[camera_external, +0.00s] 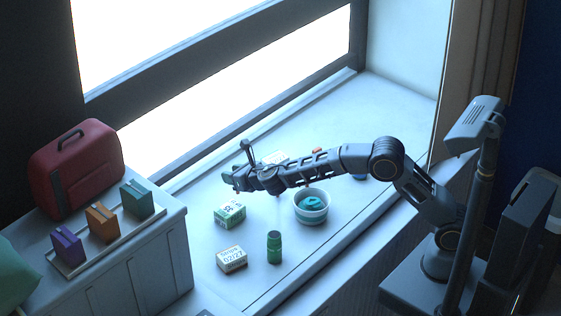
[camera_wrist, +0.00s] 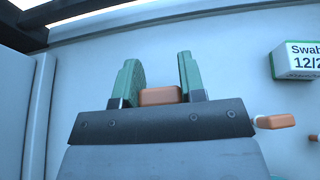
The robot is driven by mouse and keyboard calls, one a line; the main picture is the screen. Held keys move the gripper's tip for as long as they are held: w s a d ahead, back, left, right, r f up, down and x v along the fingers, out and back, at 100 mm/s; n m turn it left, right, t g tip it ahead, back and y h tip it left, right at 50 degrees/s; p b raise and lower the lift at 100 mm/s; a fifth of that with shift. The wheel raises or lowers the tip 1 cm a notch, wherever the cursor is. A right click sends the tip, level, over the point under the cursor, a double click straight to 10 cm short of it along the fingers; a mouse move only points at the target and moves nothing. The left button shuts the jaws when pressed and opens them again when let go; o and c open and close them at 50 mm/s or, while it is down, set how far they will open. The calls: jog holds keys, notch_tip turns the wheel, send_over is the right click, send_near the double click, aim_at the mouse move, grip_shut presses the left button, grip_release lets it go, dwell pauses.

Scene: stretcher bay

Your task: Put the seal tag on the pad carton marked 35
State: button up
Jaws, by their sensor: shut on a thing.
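The tag cannot be made out in the external view. The green-and-white carton (camera_external: 230,214) lies on the sill with small dark marks that I cannot read surely. A white carton marked "Strips 02/27" (camera_external: 232,259) lies nearer the front.
A green bottle (camera_external: 274,248) and a striped bowl (camera_external: 311,208) with teal contents stand right of the cartons. Another carton (camera_external: 275,157) lies behind my arm. The wrist view shows a swab carton (camera_wrist: 298,60) and another orange piece (camera_wrist: 275,122). A red case (camera_external: 78,168) stands left.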

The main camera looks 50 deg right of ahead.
jog(key=shift+w+a+f, duration=0.1)
jog(key=shift+w+f, duration=0.1)
jog(key=shift+f, duration=0.8)
jog(key=shift+w+a+f, duration=0.1)
jog(key=shift+w+f, duration=0.05)
jog(key=shift+f, duration=0.8)
jog(key=shift+f, duration=0.15)
jog(key=shift+f+b, duration=0.1)
jog(key=shift+b, duration=0.3)
jog(key=o, duration=0.9)
